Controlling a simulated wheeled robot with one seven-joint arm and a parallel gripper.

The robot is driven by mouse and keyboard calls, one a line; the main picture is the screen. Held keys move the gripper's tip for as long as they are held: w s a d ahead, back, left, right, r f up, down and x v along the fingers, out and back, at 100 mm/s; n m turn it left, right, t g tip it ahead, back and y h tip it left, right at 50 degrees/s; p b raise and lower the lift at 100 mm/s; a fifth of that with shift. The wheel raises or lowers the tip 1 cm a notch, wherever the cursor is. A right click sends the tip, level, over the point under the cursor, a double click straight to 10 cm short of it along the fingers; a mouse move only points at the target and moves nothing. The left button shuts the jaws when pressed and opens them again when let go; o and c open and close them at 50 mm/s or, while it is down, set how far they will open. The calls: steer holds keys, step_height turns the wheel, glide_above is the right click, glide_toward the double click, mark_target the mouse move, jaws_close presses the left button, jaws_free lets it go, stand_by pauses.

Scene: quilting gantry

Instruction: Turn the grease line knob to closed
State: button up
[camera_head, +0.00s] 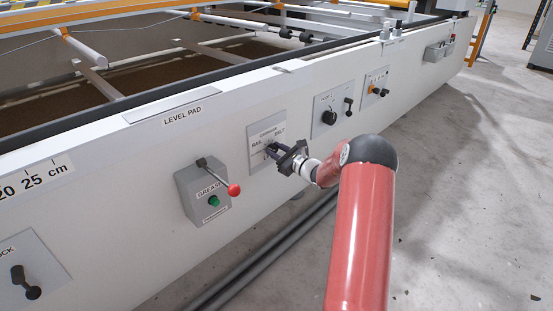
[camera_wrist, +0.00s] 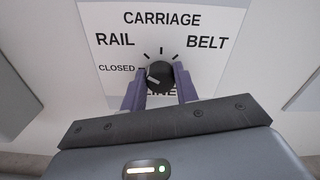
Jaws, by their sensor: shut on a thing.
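The black round knob (camera_wrist: 160,72) sits on a pale plate (camera_wrist: 222,14) marked CARRIAGE, RAIL, BELT and CLOSED; a lower word is mostly hidden by my gripper. The knob's white mark lies on its left side, roughly toward the CLOSED tick. My gripper (camera_wrist: 160,88) is shut on the knob, one purple finger on its left and one on its right. In the head view my gripper (camera_head: 274,151) reaches from the right to this plate (camera_head: 281,129) on the white side panel, and mostly hides the knob.
A grey box (camera_head: 187,190) with a red-ball lever (camera_head: 233,189) and green button stands out from the panel left of my gripper. Another plate with a black knob (camera_head: 329,117) and small lever is to the right. Dark pipes (camera_head: 255,262) run along the floor below.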

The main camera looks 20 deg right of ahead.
steer(key=n+b, duration=0.3)
steer(key=b, duration=0.2)
steer(key=n+b, duration=0.2)
steer(key=b, duration=0.3)
steer(key=shift+a+f+n, duration=0.1)
steer(key=shift+f+n, duration=0.1)
steer(key=shift+n, duration=0.2)
steer(key=shift+r, duration=0.15)
steer(key=o, duration=1)
steer(key=v, duration=0.8)
